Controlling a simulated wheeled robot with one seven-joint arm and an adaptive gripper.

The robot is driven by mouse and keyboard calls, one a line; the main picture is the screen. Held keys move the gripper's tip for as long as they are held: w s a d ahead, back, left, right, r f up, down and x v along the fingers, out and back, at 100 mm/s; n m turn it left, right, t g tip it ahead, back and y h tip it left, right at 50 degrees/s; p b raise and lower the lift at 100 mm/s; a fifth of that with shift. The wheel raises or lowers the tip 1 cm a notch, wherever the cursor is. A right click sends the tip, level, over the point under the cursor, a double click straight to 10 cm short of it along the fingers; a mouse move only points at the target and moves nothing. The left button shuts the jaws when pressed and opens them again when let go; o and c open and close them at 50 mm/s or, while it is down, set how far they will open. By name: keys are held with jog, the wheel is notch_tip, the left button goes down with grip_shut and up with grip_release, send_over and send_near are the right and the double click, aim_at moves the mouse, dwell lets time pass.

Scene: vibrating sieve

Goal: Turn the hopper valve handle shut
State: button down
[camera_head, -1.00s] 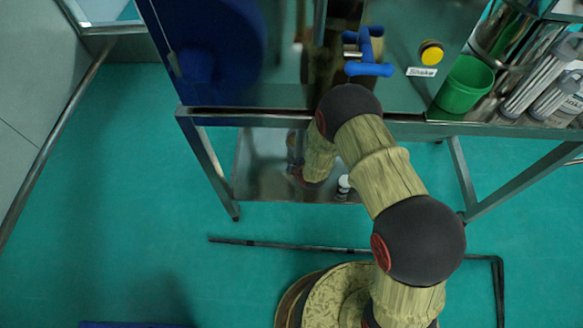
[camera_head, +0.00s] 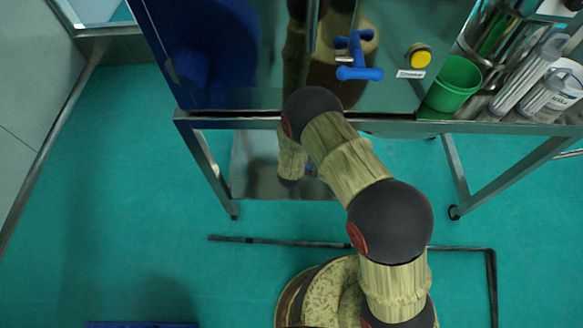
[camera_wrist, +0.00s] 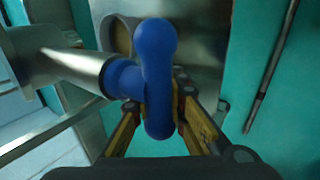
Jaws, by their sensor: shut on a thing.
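A blue valve handle (camera_wrist: 155,75) with a rounded bar fills the middle of the wrist view. Its blue stem joins a shiny metal pipe (camera_wrist: 65,67) coming from the left. My gripper (camera_wrist: 158,103) has one finger on each side of the bar's lower part and is shut on it. The bar stands nearly upright in this view and partly hides the fingertips. In the head view my gripper is hidden. A blue handle (camera_head: 357,73) shows there on the steel front of the machine, and I cannot tell whether it is the same one.
A yellow button (camera_head: 418,56) sits right of the blue handle. A green cup (camera_head: 452,87) and clear cylinders stand at the right. A dark bent rail (camera_head: 290,243) lies low over the green floor.

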jog(key=shift+w+r, duration=0.1)
jog(key=shift+w, duration=0.05)
jog(key=c, duration=2.1)
grip_release()
jog(key=v, duration=1.2)
